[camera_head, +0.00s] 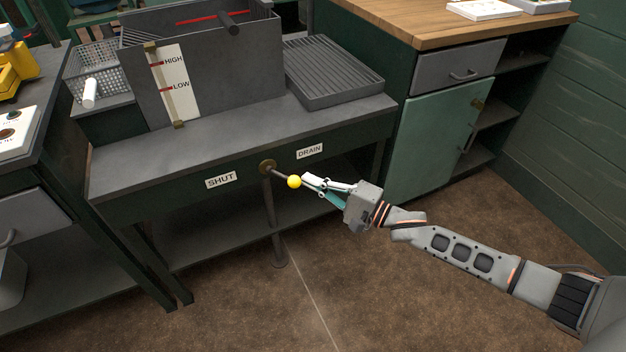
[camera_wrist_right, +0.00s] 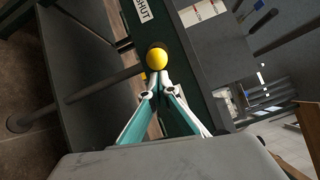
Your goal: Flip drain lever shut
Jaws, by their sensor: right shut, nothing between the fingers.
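The drain lever (camera_head: 280,174) is a short rod with a yellow ball knob (camera_head: 294,182) on a round brass pivot (camera_head: 267,166) at the bench front. It points right and slightly down, towards the DRAIN label (camera_head: 310,151). The SHUT label (camera_head: 221,180) is left of the pivot. My right gripper (camera_head: 304,181) is shut and empty, its fingertips at the right side of the knob; I cannot tell if they touch. In the right wrist view the knob (camera_wrist_right: 157,59) sits just beyond the closed fingertips (camera_wrist_right: 160,75). My left gripper is not in view.
A grey tank (camera_head: 215,75) with a HIGH/LOW gauge (camera_head: 175,85) stands on the bench, beside a ribbed tray (camera_head: 330,70). A vertical pipe (camera_head: 274,220) runs below the pivot. A green cabinet (camera_head: 432,140) stands right. The floor in front is clear.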

